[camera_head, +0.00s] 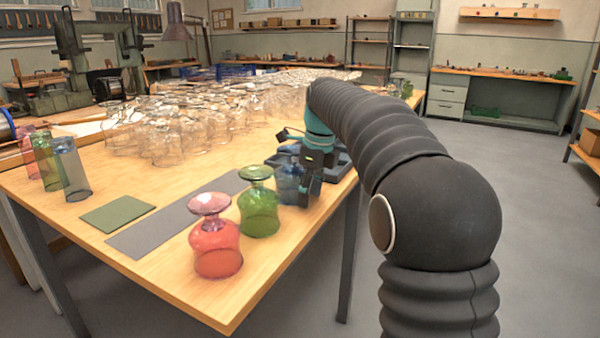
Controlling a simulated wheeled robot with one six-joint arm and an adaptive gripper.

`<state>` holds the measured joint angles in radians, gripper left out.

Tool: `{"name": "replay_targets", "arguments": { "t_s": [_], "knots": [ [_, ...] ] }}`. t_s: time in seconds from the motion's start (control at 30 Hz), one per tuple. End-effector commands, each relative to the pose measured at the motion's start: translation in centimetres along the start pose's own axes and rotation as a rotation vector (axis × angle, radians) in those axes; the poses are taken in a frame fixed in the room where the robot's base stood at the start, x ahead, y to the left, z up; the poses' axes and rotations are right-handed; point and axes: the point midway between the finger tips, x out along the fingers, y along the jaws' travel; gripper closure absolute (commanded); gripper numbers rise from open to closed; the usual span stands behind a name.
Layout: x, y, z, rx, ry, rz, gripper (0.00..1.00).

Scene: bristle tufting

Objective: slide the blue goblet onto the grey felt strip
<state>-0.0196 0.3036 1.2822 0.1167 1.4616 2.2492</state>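The blue goblet (287,181) stands bowl-down on the wooden table, in line behind a green goblet (259,212) and a red goblet (215,248). My gripper (308,190) points down at the blue goblet's right side and hides part of it. I cannot tell whether it touches the glass or how far its fingers are apart. The grey felt strip (150,233) lies flat to the left of the goblets, running diagonally. Its far end passes behind the green goblet. The blue goblet appears to stand off the strip, on its right.
A green felt square (117,213) lies left of the strip. Pink, green and blue-grey tumblers (70,168) stand at the table's left edge. Many clear glasses (190,125) crowd the table behind. A dark tray-like object (343,163) lies behind my gripper. The table's right edge is close to the goblets.

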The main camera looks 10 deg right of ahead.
Motion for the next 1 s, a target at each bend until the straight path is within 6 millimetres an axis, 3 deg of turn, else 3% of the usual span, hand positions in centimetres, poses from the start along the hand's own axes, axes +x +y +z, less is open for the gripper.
{"name": "replay_targets", "arguments": {
  "t_s": [1.0],
  "knots": [
    [0.7,0.0,4.4,-0.001,-0.001,0.000,0.50]
  ]
}}
